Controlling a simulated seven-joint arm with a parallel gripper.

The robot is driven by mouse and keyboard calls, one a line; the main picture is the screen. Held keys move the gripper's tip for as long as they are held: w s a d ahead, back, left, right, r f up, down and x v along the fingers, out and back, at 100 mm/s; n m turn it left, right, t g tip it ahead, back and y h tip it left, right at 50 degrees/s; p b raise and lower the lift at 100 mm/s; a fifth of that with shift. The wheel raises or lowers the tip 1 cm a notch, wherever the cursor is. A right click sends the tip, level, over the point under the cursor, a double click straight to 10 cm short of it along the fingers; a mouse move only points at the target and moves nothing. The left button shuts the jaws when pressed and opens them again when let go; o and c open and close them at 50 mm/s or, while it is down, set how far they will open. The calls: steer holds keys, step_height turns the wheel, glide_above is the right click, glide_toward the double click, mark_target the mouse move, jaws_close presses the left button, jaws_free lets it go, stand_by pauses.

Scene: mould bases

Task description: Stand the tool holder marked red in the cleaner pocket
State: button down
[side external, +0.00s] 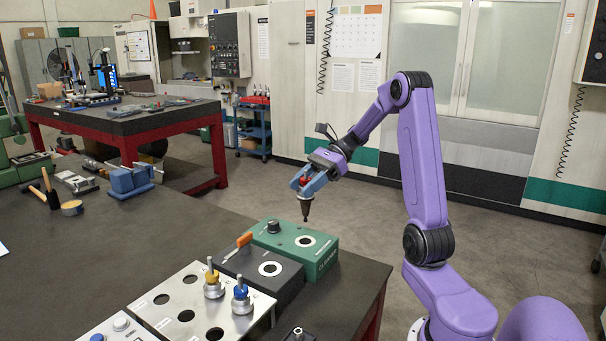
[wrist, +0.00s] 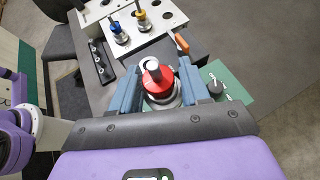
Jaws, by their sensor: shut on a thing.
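My gripper (side external: 309,183) is shut on the red-marked tool holder (side external: 306,204) and holds it in the air, tapered end down. In the wrist view the holder's red ring (wrist: 157,79) shows between the two blue fingers. The green cleaner box (side external: 290,250) stands on the bench, with a white-ringed round pocket (side external: 305,241) and a black knob on top. The holder's tip is above the far right part of this box, apart from it. In the wrist view the holder hides the pocket.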

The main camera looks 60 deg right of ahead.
step_height(320, 180, down, 12)
steer(key=shift+f, duration=0.2)
stand_by(1.3)
steer(key=shift+c, duration=2.3)
jaws_free()
steer(key=v, duration=1.7)
steer(key=shift+d, duration=0.2)
